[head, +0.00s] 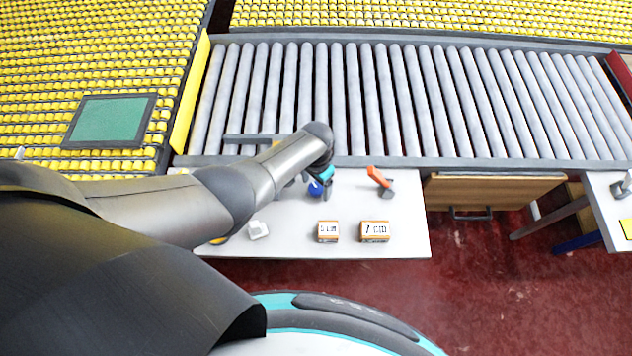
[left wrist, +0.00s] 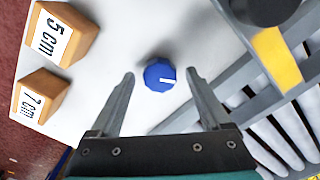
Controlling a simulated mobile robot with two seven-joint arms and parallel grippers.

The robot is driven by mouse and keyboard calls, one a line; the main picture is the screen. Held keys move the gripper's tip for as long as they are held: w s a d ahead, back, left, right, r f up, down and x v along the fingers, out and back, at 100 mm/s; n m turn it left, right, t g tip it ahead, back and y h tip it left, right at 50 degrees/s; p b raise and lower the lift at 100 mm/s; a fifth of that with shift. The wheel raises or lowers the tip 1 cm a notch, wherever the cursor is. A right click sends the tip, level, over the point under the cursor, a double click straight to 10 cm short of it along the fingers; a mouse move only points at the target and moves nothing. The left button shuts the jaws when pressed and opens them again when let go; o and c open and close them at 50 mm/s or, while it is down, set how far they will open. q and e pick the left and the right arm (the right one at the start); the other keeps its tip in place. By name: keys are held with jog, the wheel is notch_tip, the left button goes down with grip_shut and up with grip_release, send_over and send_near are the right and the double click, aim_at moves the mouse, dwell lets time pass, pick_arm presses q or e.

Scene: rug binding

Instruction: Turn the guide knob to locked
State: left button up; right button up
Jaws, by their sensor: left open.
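The guide knob (left wrist: 157,78) is a round blue knob with a white mark, set on the white table. In the left wrist view the mark points right. The knob also shows in the head view (head: 315,189), partly hidden by my left gripper (head: 322,178). In the left wrist view my left gripper (left wrist: 160,73) is open, with one finger on each side of the knob and a gap on both sides. I cannot tell how high the fingertips are above the table. No lock label is readable. My right gripper is not in view.
Two orange-and-white blocks, 5 cm (head: 328,231) and 7 cm (head: 374,231), stand near the front of the white table (head: 290,246). An orange-topped grey part (head: 379,178) is right of the knob. A roller conveyor (head: 400,100) runs behind. A small white piece (head: 258,229) sits at left.

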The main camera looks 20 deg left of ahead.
aim_at(316, 187)
pick_arm(q)
jog(key=shift+r, duration=0.15)
jog(key=shift+r+p, duration=0.3)
notch_tip(316, 187, up, 14)
jog(key=p, duration=0.5)
jog(key=shift+r, duration=0.15)
